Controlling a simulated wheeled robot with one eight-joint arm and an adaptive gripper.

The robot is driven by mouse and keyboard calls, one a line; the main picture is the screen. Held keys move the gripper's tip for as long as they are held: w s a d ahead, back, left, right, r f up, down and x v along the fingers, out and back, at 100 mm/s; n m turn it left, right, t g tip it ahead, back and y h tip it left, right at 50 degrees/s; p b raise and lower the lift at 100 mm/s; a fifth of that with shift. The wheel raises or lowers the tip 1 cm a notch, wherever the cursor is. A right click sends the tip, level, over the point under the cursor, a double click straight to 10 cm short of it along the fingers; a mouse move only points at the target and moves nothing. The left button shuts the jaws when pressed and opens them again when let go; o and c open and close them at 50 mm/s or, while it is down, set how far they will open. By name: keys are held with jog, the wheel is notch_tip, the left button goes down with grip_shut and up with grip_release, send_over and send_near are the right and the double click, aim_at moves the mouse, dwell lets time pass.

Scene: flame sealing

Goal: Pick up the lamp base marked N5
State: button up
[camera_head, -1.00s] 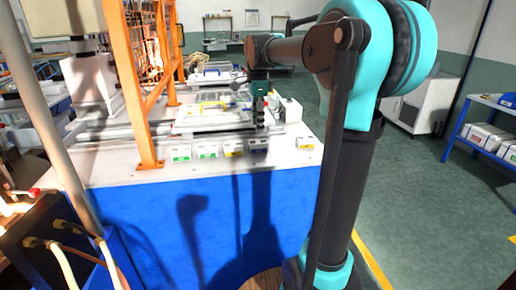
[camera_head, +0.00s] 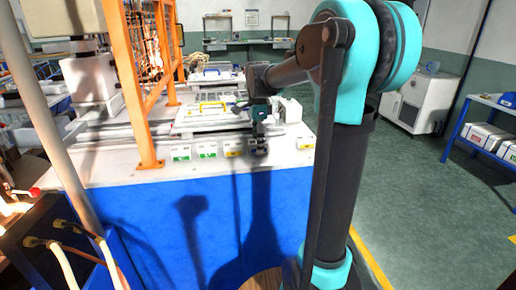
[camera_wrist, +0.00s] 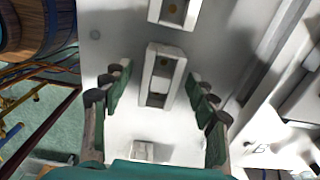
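Several small white lamp bases with coloured labels stand in a row along the table's front edge. They include two green-labelled ones (camera_head: 180,153) (camera_head: 206,150), a yellow-labelled one (camera_head: 233,148) and a separate yellow-labelled one (camera_head: 305,144) at the right. The markings are too small to read, so I cannot tell which is N5. My gripper (camera_head: 259,147) is low over the row, right of the left yellow label, and covers much of what stands there. In the wrist view my gripper (camera_wrist: 158,84) is open, with a white block (camera_wrist: 163,70) between and beyond its fingers, apparently untouched.
Another white block (camera_wrist: 174,12) lies at the top of the wrist view, and a small pale one (camera_wrist: 143,151) is near the palm. Orange fencing (camera_head: 150,90) stands left on the table (camera_head: 120,172). A white device (camera_head: 288,110) sits behind my gripper.

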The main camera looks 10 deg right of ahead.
jog(key=c, duration=1.2)
